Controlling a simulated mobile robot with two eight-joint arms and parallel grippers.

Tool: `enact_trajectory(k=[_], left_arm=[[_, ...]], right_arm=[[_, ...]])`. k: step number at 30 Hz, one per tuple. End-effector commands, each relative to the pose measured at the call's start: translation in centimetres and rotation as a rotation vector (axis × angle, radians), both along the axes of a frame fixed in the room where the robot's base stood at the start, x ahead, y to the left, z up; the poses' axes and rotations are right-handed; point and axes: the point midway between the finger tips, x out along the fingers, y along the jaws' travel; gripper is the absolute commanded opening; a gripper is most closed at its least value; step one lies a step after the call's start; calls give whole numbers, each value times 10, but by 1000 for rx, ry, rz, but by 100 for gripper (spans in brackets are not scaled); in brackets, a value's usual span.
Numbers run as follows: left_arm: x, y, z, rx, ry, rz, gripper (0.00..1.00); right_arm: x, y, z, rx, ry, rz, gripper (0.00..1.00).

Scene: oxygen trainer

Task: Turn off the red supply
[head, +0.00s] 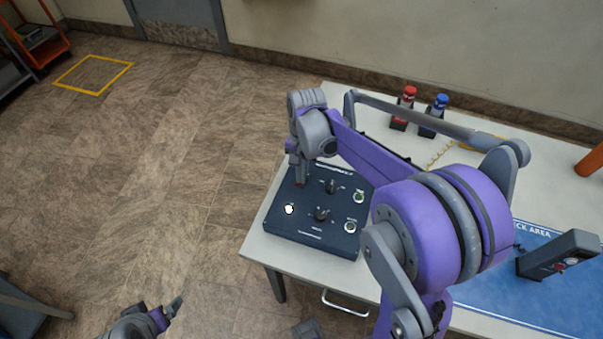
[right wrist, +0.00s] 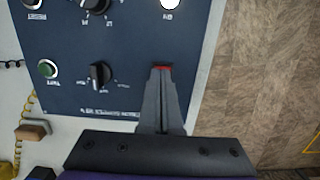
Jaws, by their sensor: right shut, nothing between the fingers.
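A dark blue control panel (head: 305,230) lies on the table's left end. It carries two black knobs (head: 321,214), a green button (head: 359,197), a pale button (head: 350,226) and a lit white lamp (head: 290,209). My right gripper (head: 301,181) is shut and empty, over the panel's far left part. In the right wrist view its closed fingers (right wrist: 162,80) have a small red part (right wrist: 162,68) at their tips; I cannot tell whether it belongs to the panel. A red-topped item (head: 406,103) stands farther back. My left gripper (head: 172,309) is low, away from the table.
A blue-topped item (head: 438,113) stands beside the red-topped one. A blue mat (head: 520,290) holds a dark grey device (head: 558,256) on the right. An orange cylinder (head: 590,160) is at the right edge. The floor left of the table (head: 262,253) is open.

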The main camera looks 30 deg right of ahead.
Motion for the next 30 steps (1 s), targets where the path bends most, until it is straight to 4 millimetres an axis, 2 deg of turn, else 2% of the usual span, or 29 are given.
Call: enact_trajectory(k=[7, 11, 19, 30], left_arm=[[0, 0, 0, 0, 0, 0, 92], [-2, 0, -7, 0, 3, 0, 92], [-1, 0, -5, 0, 2, 0, 92], [-1, 0, -4, 0, 2, 0, 92]], right_arm=[[0, 0, 0, 0, 0, 0, 0], [-2, 2, -7, -1, 1, 0, 0], [-2, 1, -6, 0, 1, 0, 0], [8, -11, -4, -3, -1, -2, 0]])
